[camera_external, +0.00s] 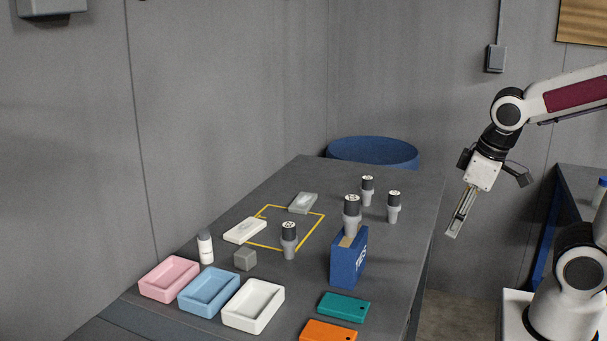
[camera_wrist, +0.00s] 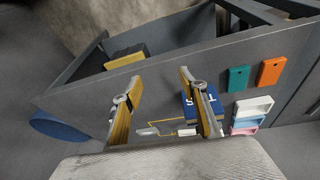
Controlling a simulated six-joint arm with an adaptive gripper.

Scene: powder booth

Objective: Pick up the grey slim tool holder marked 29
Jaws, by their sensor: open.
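Several slim grey tool holders with black tops stand upright on the dark table in the external view. One holder (camera_external: 289,241) is at the front edge of the yellow outline. Another (camera_external: 352,217) rises at the top of the blue box; whether it stands on, in or behind the box is unclear. Two more, a left one (camera_external: 367,191) and a right one (camera_external: 394,207), stand farther back. Their top marks are too small to read, so I cannot tell which is 29. My gripper (camera_external: 455,230) is open and empty, right of the table edge; its fingers also show in the wrist view (camera_wrist: 160,76).
The blue box (camera_external: 347,265) stands near the right edge. Pink (camera_external: 168,278), light blue (camera_external: 208,292) and white (camera_external: 253,306) trays, plus teal (camera_external: 344,307) and orange (camera_external: 329,331) plates, lie in front. A white bottle (camera_external: 205,248) and grey cube (camera_external: 245,260) stand left. A blue drum (camera_external: 372,152) is behind.

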